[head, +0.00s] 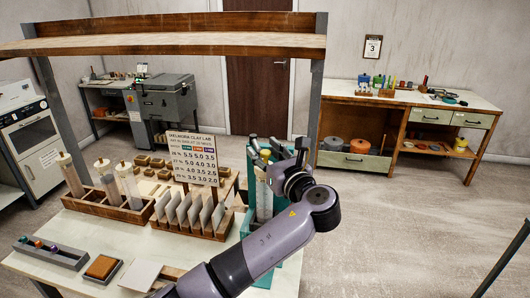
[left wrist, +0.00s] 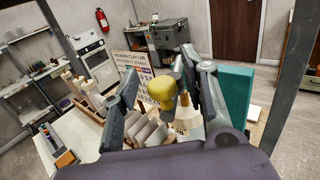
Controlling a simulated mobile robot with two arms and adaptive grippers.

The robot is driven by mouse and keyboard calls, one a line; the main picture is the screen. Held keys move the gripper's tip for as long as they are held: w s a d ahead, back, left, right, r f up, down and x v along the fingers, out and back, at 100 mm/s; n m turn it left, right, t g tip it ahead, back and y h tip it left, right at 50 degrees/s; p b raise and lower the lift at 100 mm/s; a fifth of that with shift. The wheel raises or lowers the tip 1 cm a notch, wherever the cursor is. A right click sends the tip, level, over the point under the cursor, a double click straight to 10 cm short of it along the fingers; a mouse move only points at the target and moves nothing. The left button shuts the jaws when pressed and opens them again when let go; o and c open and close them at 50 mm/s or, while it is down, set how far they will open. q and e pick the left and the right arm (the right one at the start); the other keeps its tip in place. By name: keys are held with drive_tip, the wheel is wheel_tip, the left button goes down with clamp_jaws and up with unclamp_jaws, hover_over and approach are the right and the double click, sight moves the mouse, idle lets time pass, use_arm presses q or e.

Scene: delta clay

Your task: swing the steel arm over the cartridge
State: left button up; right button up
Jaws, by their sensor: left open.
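A teal stand (head: 249,182) rises at the table's right end. A clear upright cylinder, likely the cartridge (head: 264,203), is in front of its panel, partly behind my arm. My left gripper (head: 276,147) is open at the stand's top. In the left wrist view, a yellow knob (left wrist: 162,90) shows between its spread fingers (left wrist: 160,76), and I cannot tell whether they touch it. The teal panel (left wrist: 231,95) is right of the fingers. The steel arm cannot be made out clearly; my gripper covers much of that area. My right gripper is not in view.
A wooden rack with clear tubes (head: 128,187), a rack of upright plates (head: 197,215) and a printed sign (head: 194,157) stand left of the stand. A wooden shelf (head: 170,46) spans above on grey posts. The floor (head: 410,225) to the right is clear.

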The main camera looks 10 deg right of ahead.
use_arm(q)
drive_tip(key=v, duration=0.7)
drive_tip(key=shift+s, duration=0.25)
drive_tip(key=shift+c, duration=0.3)
